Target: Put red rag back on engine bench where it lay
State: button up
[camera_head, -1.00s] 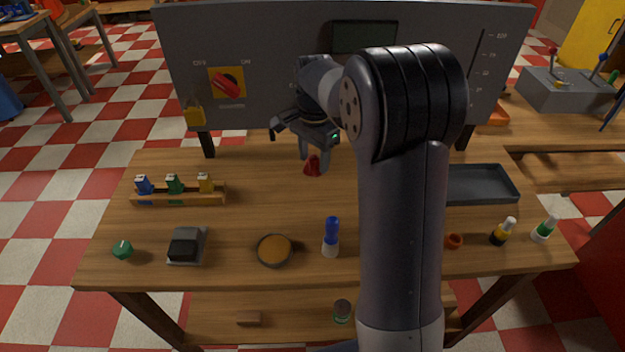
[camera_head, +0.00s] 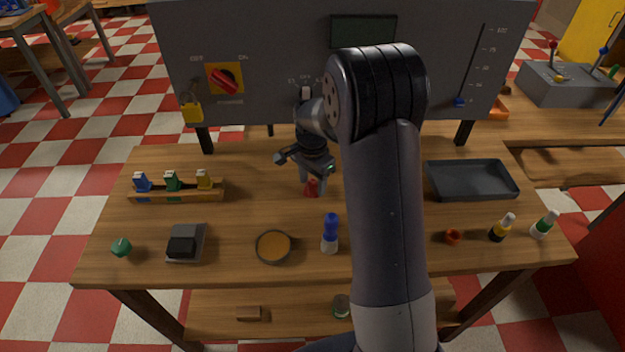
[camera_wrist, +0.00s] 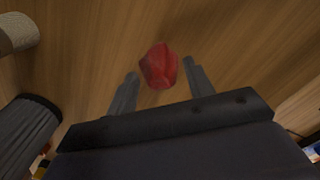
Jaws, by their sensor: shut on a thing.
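The red rag (camera_head: 312,189) is a small crumpled piece at the tips of my gripper (camera_head: 313,183), over the middle of the wooden engine bench (camera_head: 240,220). In the wrist view the rag (camera_wrist: 159,66) shows between and just beyond the fingertips of my gripper (camera_wrist: 162,80), with bench wood behind it. My gripper is shut on the rag and points down. I cannot tell whether the rag touches the bench top. My arm hides part of the bench to the right of the rag.
A wooden rack (camera_head: 212,194) is on the left, a dark tray (camera_head: 470,195) on the right. The grey panel (camera_head: 270,60) rises behind. Bench wood around the rag is clear.

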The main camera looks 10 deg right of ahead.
aim_at(312, 180)
jog(key=o, duration=0.9)
notch_tip(312, 180, up, 12)
